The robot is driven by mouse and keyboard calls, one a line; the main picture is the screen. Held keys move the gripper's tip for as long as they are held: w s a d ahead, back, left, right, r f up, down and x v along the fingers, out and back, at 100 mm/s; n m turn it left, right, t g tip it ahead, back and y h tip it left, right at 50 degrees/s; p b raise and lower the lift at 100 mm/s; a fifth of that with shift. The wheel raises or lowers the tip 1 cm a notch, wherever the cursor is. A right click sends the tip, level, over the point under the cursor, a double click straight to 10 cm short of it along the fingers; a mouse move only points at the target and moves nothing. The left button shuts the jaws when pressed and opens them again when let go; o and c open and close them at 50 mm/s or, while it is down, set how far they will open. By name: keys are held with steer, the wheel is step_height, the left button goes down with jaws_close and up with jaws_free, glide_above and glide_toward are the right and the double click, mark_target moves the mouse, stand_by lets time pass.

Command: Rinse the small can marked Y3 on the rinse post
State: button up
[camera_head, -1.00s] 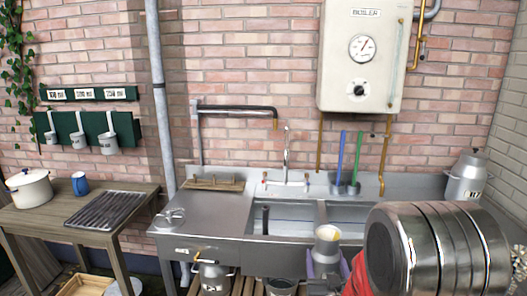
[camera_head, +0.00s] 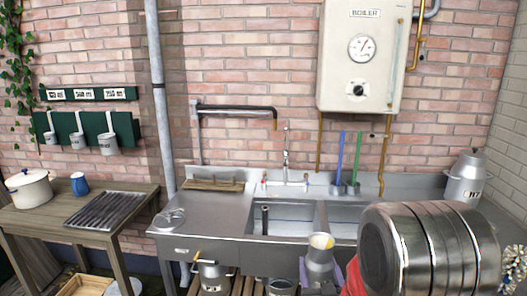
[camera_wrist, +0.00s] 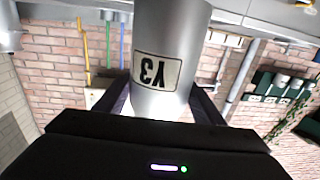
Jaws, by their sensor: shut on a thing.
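The small can (camera_head: 319,268) is silver, with a pale yellowish patch at its top opening. In the wrist view the can (camera_wrist: 172,35) fills the upper middle and shows the label Y3, upside down in that inverted picture, so it appears upright. My gripper (camera_head: 320,276) is shut on it, with one dark finger on each side, and holds it in front of the sink's front edge. A short dark upright post (camera_head: 265,220), apparently the rinse post, stands in the left basin of the sink (camera_head: 285,233). The can is apart from it, to the right and nearer me.
A tap (camera_head: 286,165) and upright blue and green brushes (camera_head: 350,158) stand behind the basins. A large lidded can (camera_head: 466,178) stands right. Cans (camera_head: 213,276) sit on the slatted lower shelf. My arm blocks the lower right.

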mark_target(319, 286)
steer(key=s+f, duration=0.1)
steer(key=f, duration=0.2)
steer(key=s+f, duration=0.1)
steer(key=shift+s+f, duration=0.35)
steer(key=shift+f, duration=0.05)
steer(key=shift+s+f, duration=0.15)
steer(key=shift+f, duration=0.45)
stand_by(0.6)
